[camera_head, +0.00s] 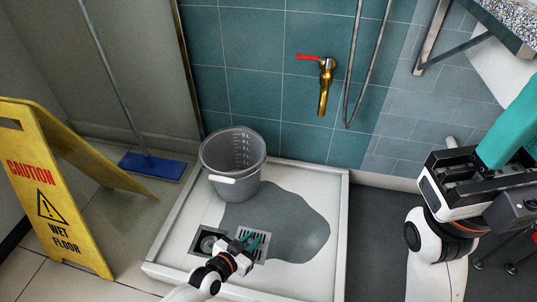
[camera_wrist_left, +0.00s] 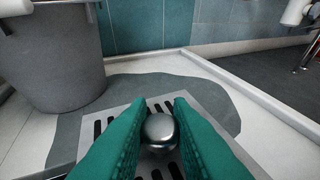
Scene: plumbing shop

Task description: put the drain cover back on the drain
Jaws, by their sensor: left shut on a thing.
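The drain cover (camera_head: 257,236) is a square grey slotted plate in the shower tray. It shows below my fingers in the left wrist view (camera_wrist_left: 203,103). The drain (camera_head: 206,243) is a dark square recess with a round opening, just left of the cover and uncovered. My left gripper (camera_head: 252,241) is shut on the cover's round metal knob (camera_wrist_left: 159,128), with a teal finger on each side. Whether the cover touches the tray floor I cannot tell. My right gripper (camera_head: 512,122) is at the right edge, away from the drain; its fingertips are cut off.
A grey bucket (camera_head: 232,160) stands behind the drain in the white-rimmed shower tray (camera_head: 343,210). A dark wet patch (camera_head: 295,222) spreads right of it. A yellow caution sign (camera_head: 55,190) and a blue mop (camera_head: 152,166) stand left. A brass tap (camera_head: 325,85) is on the wall.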

